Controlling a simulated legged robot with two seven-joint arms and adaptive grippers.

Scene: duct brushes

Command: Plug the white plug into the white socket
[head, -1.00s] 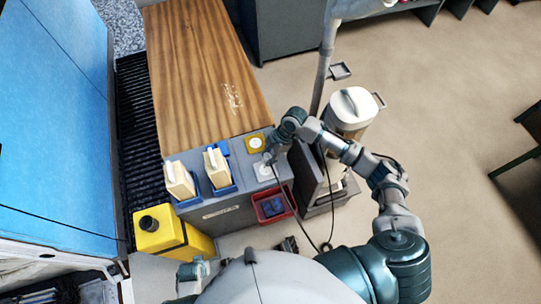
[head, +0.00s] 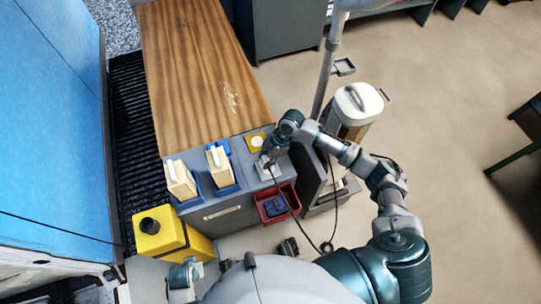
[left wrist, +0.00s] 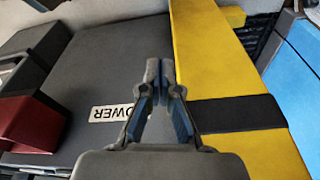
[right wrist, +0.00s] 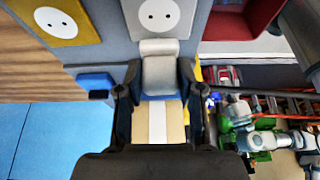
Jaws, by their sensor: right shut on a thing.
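The white socket (right wrist: 160,15) is a round two-hole face on a grey panel at the top of the right wrist view. In the head view the white socket (head: 268,171) is on the grey cabinet top, partly hidden by my right gripper. My right gripper (head: 267,160) is shut on the white plug (right wrist: 160,72), which sits between its fingers in the right wrist view, just below the socket and apart from it in the picture. The depth gap cannot be told. My left gripper (left wrist: 159,72) is empty, its fingertips together, near a yellow box.
A yellow socket (head: 256,141) is beside the white one. A red bin (head: 276,205) is in front, and a grey-and-white machine (head: 355,108) is to the right. A black cable (head: 293,211) hangs from my right gripper.

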